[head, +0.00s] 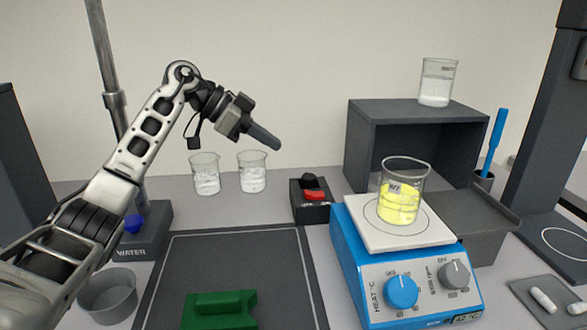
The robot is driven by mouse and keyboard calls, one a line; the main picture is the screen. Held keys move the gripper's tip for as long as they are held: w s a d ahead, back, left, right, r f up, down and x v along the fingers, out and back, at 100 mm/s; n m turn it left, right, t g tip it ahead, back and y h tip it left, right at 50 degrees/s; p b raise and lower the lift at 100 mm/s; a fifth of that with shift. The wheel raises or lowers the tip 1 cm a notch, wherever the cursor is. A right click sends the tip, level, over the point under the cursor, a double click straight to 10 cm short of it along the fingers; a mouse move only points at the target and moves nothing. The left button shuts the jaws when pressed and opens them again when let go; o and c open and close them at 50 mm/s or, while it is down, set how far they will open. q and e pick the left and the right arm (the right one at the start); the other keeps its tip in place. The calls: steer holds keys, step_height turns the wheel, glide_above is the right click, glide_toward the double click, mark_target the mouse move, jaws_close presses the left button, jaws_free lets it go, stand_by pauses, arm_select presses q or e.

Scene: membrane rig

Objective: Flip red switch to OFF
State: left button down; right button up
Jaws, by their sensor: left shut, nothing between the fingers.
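The red switch (314,195) sits on a small black box (311,213) near the middle of the bench, left of the blue hotplate. The box has a dark raised part behind the red rocker. I cannot read any ON or OFF marking on it. My left gripper (265,138) is shut and empty. It is up in the air, above and to the left of the switch, apart from it, with its fingers pointing right and down. My right gripper is not in view.
A blue hotplate (377,268) holds a beaker of yellow liquid (400,204). Two beakers, a left one (205,178) and a right one (252,176), stand behind a dark mat (240,262). A green block (219,308) lies on the mat. A grey shelf (413,112) stands behind the hotplate.

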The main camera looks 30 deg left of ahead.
arm_select(q)
glide_above(319, 193)
steer(key=s+a, duration=0.2)
steer(key=a, duration=0.1)
steer(key=f, duration=0.5)
steer(key=shift+d+f+p, duration=0.25)
steer(key=shift+f+p, duration=0.1)
steer(key=shift+f, duration=0.05)
steer(key=f, duration=0.2)
steer(key=a+f, duration=0.1)
steer(key=shift+s+f, duration=0.1)
steer(key=shift+s, duration=0.15)
steer(key=shift+s+a+f, duration=0.1)
steer(key=shift+f, duration=0.3)
